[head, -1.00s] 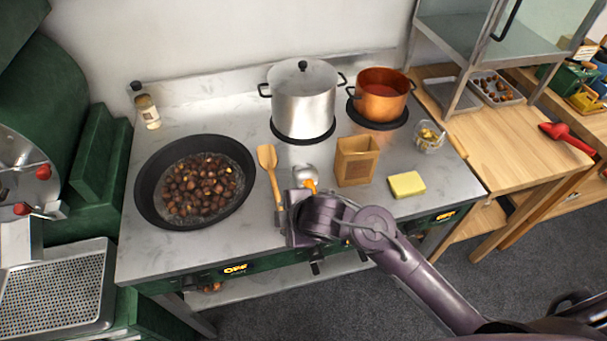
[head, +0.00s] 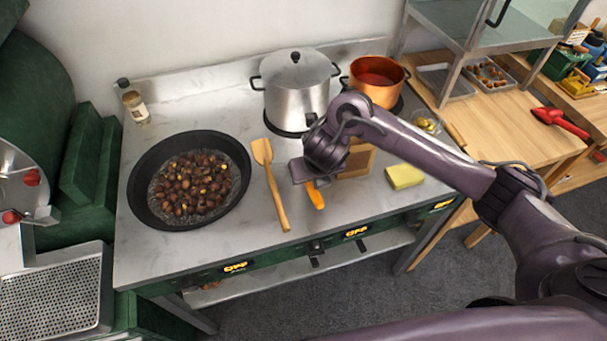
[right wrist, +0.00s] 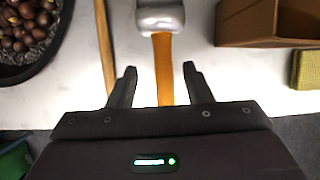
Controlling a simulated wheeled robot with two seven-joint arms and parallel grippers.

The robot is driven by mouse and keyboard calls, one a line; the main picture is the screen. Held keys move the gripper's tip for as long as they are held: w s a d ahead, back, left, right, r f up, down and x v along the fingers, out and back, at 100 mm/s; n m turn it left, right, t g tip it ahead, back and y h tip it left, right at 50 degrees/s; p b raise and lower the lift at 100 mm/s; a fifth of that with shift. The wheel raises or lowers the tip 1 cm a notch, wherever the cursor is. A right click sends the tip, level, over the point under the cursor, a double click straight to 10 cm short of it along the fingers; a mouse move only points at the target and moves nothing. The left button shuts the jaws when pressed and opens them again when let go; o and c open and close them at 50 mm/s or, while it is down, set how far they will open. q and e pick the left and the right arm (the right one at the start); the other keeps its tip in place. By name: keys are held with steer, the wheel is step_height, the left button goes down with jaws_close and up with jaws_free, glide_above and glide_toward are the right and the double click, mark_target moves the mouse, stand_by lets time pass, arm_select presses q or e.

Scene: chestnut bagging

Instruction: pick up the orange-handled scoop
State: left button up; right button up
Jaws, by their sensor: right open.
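The orange-handled scoop lies on the counter. In the head view its orange handle (head: 315,196) shows just below my right gripper (head: 306,172), which hides the scoop's head. In the right wrist view the silver scoop head (right wrist: 160,17) is at the top, and the orange handle (right wrist: 163,70) runs down between the two fingers of my right gripper (right wrist: 158,80). The fingers are apart, with a gap on each side of the handle. My left gripper is in neither view.
A wooden spatula (head: 271,188) lies left of the scoop, beside a pan (head: 140,182) of chestnuts. A brown paper box (head: 357,160) and a yellow sponge (head: 404,177) are to the right. A steel pot (head: 296,92) and a copper pot (head: 377,82) stand behind.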

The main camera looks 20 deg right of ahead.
mark_target(310, 184)
steer(key=x, duration=0.4)
steer(key=shift+s+d+f, duration=0.2)
steer(key=shift+d+f, duration=0.05)
steer(key=shift+f, duration=0.2)
steer(key=shift+w+f, duration=0.3)
steer(key=shift+f, duration=0.2)
jaws_close()
